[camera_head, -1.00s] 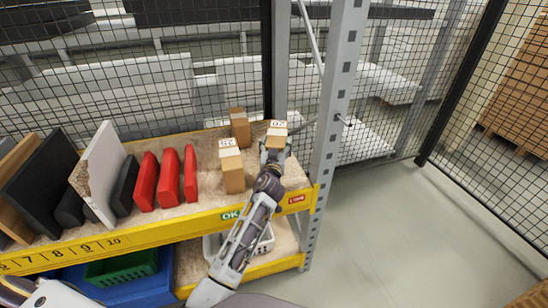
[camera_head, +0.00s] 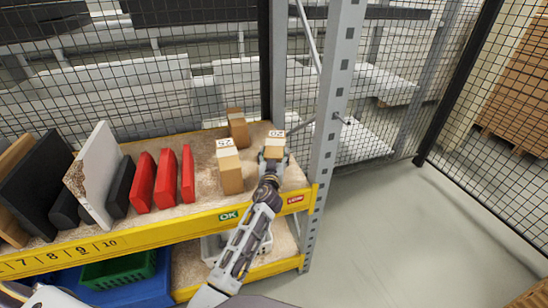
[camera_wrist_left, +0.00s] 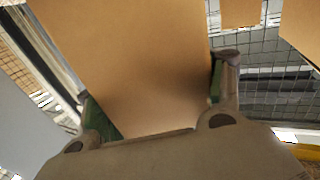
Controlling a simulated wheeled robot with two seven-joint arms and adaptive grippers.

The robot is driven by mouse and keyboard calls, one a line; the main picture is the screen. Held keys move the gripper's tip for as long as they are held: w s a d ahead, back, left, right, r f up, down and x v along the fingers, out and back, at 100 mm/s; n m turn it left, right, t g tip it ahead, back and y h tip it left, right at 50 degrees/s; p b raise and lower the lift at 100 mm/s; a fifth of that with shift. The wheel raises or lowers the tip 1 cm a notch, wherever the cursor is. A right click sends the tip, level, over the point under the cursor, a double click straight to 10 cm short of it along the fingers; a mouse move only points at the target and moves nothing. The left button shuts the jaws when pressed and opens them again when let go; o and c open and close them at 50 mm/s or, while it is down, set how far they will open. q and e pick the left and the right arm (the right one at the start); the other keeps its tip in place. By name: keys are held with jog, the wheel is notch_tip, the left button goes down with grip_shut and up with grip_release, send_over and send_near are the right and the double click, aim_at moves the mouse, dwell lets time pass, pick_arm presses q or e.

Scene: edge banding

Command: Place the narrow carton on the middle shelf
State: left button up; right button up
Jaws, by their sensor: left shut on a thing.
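My left gripper (camera_head: 268,165) is shut on a narrow brown carton (camera_head: 275,147) with a white label on top, at the right end of the yellow-edged shelf (camera_head: 205,205). In the left wrist view the carton (camera_wrist_left: 135,55) fills the middle, with the two fingers on its sides. Whether its bottom touches the shelf is hidden. A second labelled carton (camera_head: 229,167) stands on the shelf just left of the held one. A third carton (camera_head: 238,127) stands behind them. My right gripper does not show.
Several red blocks (camera_head: 165,181) and upright boards (camera_head: 98,178) stand on the shelf to the left. A grey rack post (camera_head: 332,110) is close on the right. A green basket (camera_head: 118,270) sits on the level below. Wire mesh closes the back.

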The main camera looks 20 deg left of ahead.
pick_arm(q)
jog(key=o, duration=1.5)
jog(key=shift+c, duration=0.2)
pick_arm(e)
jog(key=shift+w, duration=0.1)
pick_arm(q)
jog(key=shift+s+f, duration=0.1)
jog(key=shift+s, duration=0.05)
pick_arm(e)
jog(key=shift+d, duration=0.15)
